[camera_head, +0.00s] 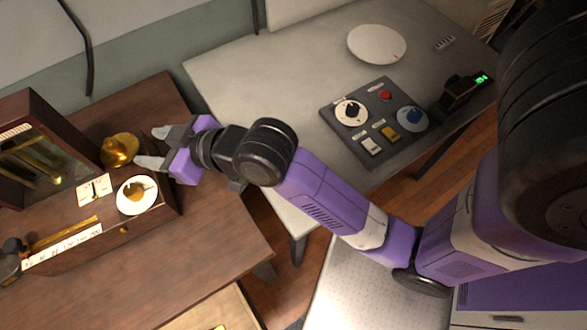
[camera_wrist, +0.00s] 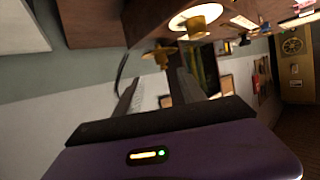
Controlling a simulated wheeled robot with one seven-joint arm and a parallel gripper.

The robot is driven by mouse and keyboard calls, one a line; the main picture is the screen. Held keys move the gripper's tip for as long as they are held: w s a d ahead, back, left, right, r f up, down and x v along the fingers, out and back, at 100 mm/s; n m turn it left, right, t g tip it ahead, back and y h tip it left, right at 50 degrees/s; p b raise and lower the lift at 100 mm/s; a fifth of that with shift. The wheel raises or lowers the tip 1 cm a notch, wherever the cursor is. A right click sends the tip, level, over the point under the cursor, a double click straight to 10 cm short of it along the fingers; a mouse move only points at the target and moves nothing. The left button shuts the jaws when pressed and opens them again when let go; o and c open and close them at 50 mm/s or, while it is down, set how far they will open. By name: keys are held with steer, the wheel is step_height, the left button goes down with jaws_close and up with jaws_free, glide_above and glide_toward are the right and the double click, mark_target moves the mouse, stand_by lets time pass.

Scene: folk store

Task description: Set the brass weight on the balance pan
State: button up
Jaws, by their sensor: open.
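A brass, pan-like piece (camera_head: 119,150) stands on the wooden cabinet at the left, with a rounded brass lump on it; I cannot tell if that lump is a separate weight. It also shows in the wrist view (camera_wrist: 158,54), beyond the fingertips. A small brass piece (camera_head: 137,190) sits on a round white disc (camera_head: 127,206) close by. That pair also shows in the wrist view, the brass piece (camera_wrist: 193,31) on the disc (camera_wrist: 180,20). I cannot tell which brass piece is the weight. My gripper (camera_head: 155,147) is open, just right of the pan-like piece, with nothing between its fingers.
A glass-fronted wooden case (camera_head: 35,140) stands close at the left. White cards (camera_head: 95,190) and a brass bar (camera_head: 62,234) lie near the disc. A grey table (camera_head: 265,75) at the back holds a control panel (camera_head: 375,120) and a white plate (camera_head: 376,44).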

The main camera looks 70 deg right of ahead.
steer(key=s+f+h, duration=0.1)
steer(key=s+f, duration=0.2)
steer(key=s, duration=0.6)
steer(key=s+f, duration=0.4)
steer(key=s, duration=0.5)
steer(key=s+a+r+t, duration=0.1)
steer(key=s+r, duration=0.2)
steer(key=s, duration=1)
steer(key=shift+r+m, duration=0.35)
steer(key=shift+m, duration=0.05)
